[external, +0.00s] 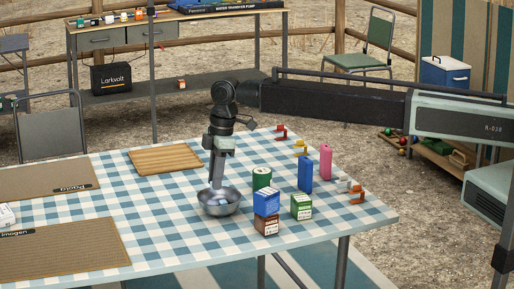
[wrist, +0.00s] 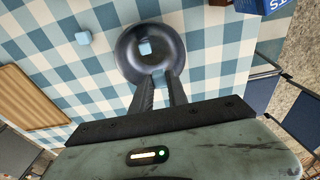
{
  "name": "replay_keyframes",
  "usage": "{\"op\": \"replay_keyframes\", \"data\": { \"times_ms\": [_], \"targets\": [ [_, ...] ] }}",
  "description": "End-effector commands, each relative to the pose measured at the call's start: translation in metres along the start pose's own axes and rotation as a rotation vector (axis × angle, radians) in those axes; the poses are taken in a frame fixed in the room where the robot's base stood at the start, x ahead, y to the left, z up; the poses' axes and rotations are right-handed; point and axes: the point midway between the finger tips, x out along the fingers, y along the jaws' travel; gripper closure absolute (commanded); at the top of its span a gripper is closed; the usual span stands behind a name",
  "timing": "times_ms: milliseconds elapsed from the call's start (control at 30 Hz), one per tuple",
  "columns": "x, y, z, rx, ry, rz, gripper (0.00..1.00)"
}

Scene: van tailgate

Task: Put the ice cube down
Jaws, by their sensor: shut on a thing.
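A round metal bowl (external: 231,209) stands on the checked table; it also shows in the wrist view (wrist: 127,64). My gripper (external: 217,186) points down into it, and its fingertips (wrist: 159,80) are over the bowl's near side in the wrist view. It is shut on a pale blue ice cube (wrist: 158,78), mostly hidden between the fingers. Another ice cube (wrist: 145,48) lies inside the bowl. A further pale blue cube (wrist: 83,38) lies on the cloth outside the bowl. I cannot tell whether the held cube touches the bowl.
A green can (external: 262,179), a blue box (external: 266,202) on a brown box (external: 266,226), and a green box (external: 301,207) stand right of the bowl. Blue (external: 305,173) and pink (external: 325,161) bottles stand behind. A wooden board (external: 165,158) lies behind left. Cloth left of the bowl is mostly clear.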

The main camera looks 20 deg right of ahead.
Motion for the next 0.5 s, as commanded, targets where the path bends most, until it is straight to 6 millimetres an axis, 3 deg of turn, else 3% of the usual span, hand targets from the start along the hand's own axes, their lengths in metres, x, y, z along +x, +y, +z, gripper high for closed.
{"op": "replay_keyframes", "data": {
  "times_ms": [33,267,500],
  "targets": [
    [0.022,0.000,0.004,0.000,0.000,0.000,1.00],
    [0.028,0.000,0.004,0.000,0.000,0.000,1.00],
    [0.065,0.000,0.010,0.000,0.001,0.000,1.00]
  ]
}}
